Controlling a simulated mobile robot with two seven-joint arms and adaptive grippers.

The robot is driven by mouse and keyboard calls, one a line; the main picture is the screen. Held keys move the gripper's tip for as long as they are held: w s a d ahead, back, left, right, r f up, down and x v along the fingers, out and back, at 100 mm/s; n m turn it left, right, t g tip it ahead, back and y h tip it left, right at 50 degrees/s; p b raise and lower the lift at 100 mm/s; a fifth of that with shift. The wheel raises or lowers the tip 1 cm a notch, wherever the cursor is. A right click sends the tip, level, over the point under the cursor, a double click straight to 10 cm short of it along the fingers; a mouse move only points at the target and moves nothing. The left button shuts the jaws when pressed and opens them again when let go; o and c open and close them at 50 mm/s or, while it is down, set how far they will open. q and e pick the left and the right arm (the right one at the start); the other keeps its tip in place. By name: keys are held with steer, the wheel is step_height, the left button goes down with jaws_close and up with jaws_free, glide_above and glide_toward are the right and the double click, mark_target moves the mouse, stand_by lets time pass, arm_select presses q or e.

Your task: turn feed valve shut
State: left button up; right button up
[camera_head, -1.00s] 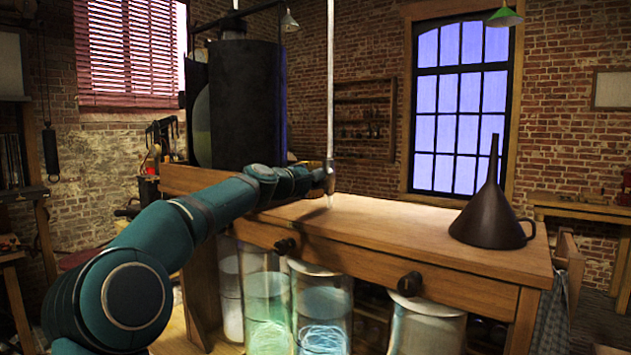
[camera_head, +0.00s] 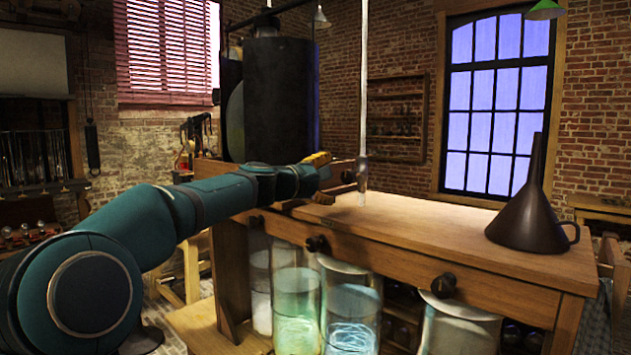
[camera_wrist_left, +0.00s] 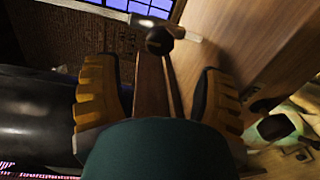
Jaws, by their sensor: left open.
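The feed valve (camera_head: 362,174) is at the lower end of a thin vertical pipe above the bench. In the head view my left gripper (camera_head: 328,178) is just left of the valve, its yellow-brown fingers spread apart. In the left wrist view the open fingers of the left gripper (camera_wrist_left: 160,95) stand on either side of a brown bar (camera_wrist_left: 152,85). This bar runs toward a dark round knob (camera_wrist_left: 159,40) that looks like part of the valve. I cannot tell whether either finger touches the bar. My right gripper is not in view.
The wooden bench (camera_head: 430,225) lies beneath the valve, mostly clear on top. A dark funnel (camera_head: 530,220) stands at its right end. A large black cylinder (camera_head: 282,100) stands behind the arm. Glass jars (camera_head: 350,310) stand below the bench, and dark knobs (camera_head: 444,285) stick out from its front.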

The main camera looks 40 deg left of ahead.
arm_select(q)
steer(key=shift+s+a+r, duration=0.15)
steer(key=shift+s, duration=1.7)
